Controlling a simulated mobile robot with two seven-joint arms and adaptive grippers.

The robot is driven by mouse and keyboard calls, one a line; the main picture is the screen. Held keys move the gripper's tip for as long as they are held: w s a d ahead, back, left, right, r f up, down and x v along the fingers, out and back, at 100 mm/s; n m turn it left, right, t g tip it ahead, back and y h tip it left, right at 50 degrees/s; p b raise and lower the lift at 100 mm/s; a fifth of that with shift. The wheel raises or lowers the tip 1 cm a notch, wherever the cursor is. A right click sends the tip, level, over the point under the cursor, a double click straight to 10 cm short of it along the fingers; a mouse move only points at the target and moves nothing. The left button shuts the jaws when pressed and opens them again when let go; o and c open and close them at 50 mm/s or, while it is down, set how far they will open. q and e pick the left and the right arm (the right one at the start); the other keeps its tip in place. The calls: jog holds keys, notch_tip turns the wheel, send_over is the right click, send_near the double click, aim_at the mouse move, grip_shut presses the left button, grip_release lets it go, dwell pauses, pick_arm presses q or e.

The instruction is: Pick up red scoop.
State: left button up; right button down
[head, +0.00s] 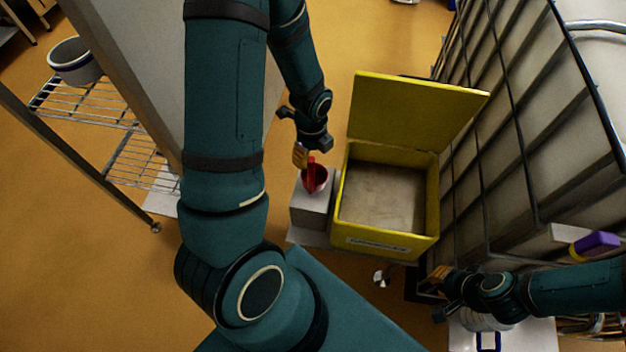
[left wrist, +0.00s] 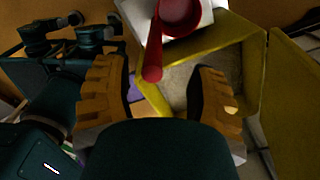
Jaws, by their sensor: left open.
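The red scoop (head: 318,179) sits on a small white stand beside the yellow box, its handle pointing up towards my left gripper. My left gripper (head: 306,158) is open just above the scoop. In the left wrist view, the scoop's handle (left wrist: 153,58) reaches down between the two orange fingers of the left gripper (left wrist: 164,92), apart from both, and the bowl lies beyond the fingertips. My right gripper (head: 434,292) is at the lower right, away from the scoop; its finger opening is too small to make out.
The yellow box (head: 435,205) with its lid raised stands right of the white stand (head: 311,212). A caged tank (head: 535,120) fills the right side. Orange floor is clear at lower left.

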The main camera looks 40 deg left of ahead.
aim_at(311, 167)
pick_arm(q)
jog(key=f, duration=0.1)
jog(key=f+b, duration=0.1)
jog(key=f, duration=0.2)
jog(key=shift+s+f+b, duration=0.35)
jog(key=shift+s+f, duration=0.05)
jog(key=shift+f, duration=0.45)
grip_shut()
